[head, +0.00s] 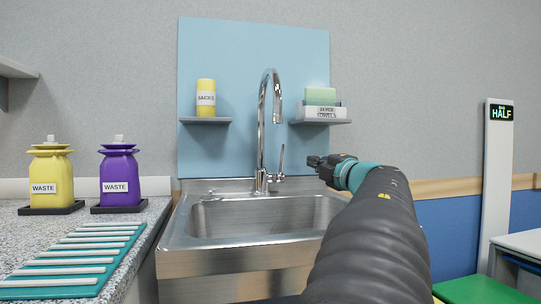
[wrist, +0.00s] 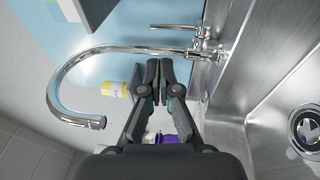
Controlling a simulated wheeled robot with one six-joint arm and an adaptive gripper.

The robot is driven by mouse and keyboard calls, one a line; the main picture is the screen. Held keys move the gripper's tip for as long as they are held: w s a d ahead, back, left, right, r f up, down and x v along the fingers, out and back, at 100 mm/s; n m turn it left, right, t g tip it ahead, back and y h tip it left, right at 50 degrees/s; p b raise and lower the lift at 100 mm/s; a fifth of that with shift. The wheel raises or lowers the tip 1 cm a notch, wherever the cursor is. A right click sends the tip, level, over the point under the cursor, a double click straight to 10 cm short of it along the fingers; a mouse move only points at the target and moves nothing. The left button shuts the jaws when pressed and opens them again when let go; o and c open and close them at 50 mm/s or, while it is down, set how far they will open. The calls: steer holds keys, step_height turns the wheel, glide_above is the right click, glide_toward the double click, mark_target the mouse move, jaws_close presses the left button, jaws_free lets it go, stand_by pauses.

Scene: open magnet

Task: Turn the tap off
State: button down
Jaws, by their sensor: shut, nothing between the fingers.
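The chrome tap (head: 263,120) has a tall curved spout and stands at the back of the steel sink (head: 172,240). Its thin lever (head: 281,158) stands roughly upright at the right of the tap base in the head view. In the wrist view the tap (wrist: 65,75) lies sideways, with the lever (wrist: 172,27) above the spout pipe. I see no water stream from the spout. My gripper (head: 312,161) is just right of the lever in the head view, apart from it. Its fingertips (wrist: 159,64) are together in the wrist view, with nothing between them.
A purple waste bottle (head: 119,180) and a yellow one (head: 50,177) stand on the left counter beside a teal ribbed rack (head: 75,262). Small shelves flank the tap, with a yellow can (head: 206,97) left and a towel box (head: 325,112) right. The basin is empty.

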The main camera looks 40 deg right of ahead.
steer(key=x, duration=1.4)
steer(key=shift+p, duration=0.3)
steer(key=shift+w+r, duration=0.1)
steer(key=shift+r, duration=0.05)
